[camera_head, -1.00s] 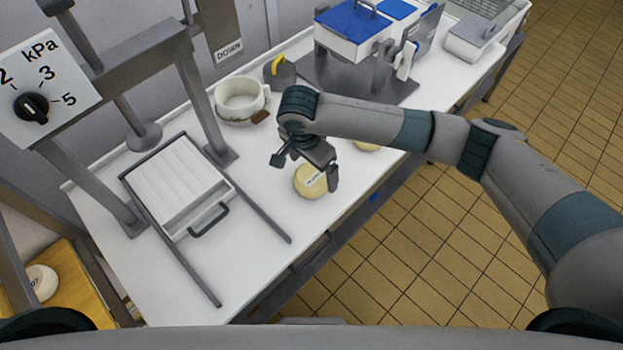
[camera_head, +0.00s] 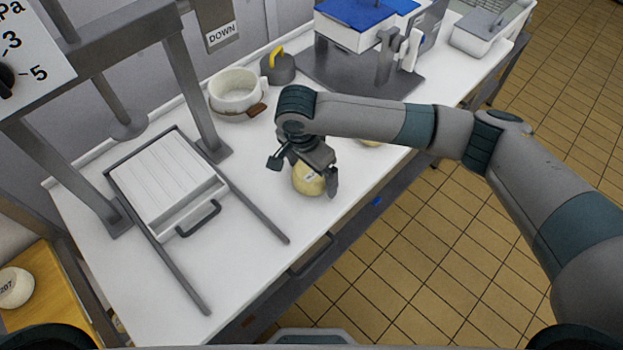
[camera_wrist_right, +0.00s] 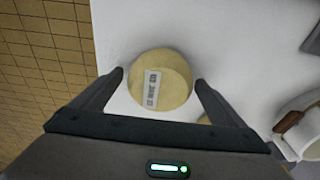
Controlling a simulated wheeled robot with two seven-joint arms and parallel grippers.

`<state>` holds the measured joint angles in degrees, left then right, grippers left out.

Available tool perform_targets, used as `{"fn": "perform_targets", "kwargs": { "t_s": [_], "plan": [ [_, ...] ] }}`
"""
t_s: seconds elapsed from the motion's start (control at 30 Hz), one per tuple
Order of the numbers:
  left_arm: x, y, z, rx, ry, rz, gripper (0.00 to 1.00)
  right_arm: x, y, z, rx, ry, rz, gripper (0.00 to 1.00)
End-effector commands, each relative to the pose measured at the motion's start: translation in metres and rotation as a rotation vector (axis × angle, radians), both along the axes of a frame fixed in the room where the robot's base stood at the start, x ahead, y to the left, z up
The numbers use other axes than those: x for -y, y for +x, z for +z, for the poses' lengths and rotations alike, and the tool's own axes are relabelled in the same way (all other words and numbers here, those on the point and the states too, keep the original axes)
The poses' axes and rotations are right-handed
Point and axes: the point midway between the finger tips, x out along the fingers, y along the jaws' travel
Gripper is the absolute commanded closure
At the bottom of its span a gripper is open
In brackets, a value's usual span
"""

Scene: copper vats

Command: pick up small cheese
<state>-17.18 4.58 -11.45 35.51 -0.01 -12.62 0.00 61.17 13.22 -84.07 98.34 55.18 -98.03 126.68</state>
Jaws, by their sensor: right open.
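A small round pale-yellow cheese (camera_head: 309,181) with a white printed label sits on the white table, partly hidden by my right gripper in the head view. My right gripper (camera_head: 303,178) is open above it, pointing down. In the right wrist view the cheese (camera_wrist_right: 161,80) lies between and just beyond the two open fingertips (camera_wrist_right: 158,78), with its label facing up. I cannot tell whether the fingers reach down beside it. Another yellow cheese (camera_head: 371,142) shows partly behind my right arm. My left gripper is not in view.
A press with a white slatted tray (camera_head: 165,180) and dark rails stands at left on the white table (camera_head: 260,265). A white pot (camera_head: 236,92), a grey weight with a yellow handle (camera_head: 279,66) and a blue-topped device (camera_head: 352,22) stand behind. Another cheese (camera_head: 15,287) lies on a wooden surface.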

Motion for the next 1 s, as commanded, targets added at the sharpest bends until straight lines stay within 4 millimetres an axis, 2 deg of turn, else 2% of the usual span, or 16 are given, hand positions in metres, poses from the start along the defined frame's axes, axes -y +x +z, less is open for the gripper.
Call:
{"fn": "perform_targets", "kwargs": {
  "t_s": [0.5,0.53,0.77,1.0],
  "plan": [
    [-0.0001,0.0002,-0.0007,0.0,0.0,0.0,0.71,0.0003,0.0002,-0.0004,0.0,0.0,-0.001,0.07],
    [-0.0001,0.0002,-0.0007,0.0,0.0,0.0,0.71,0.0003,0.0002,-0.0004,0.0,0.0,-0.001,0.09],
    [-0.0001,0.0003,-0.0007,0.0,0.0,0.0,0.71,0.0003,0.0002,-0.0005,0.0,0.0,-0.001,0.64],
    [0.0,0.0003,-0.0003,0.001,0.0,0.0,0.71,0.0001,0.0005,0.0004,0.001,0.001,-0.001,0.63]
  ]
}}
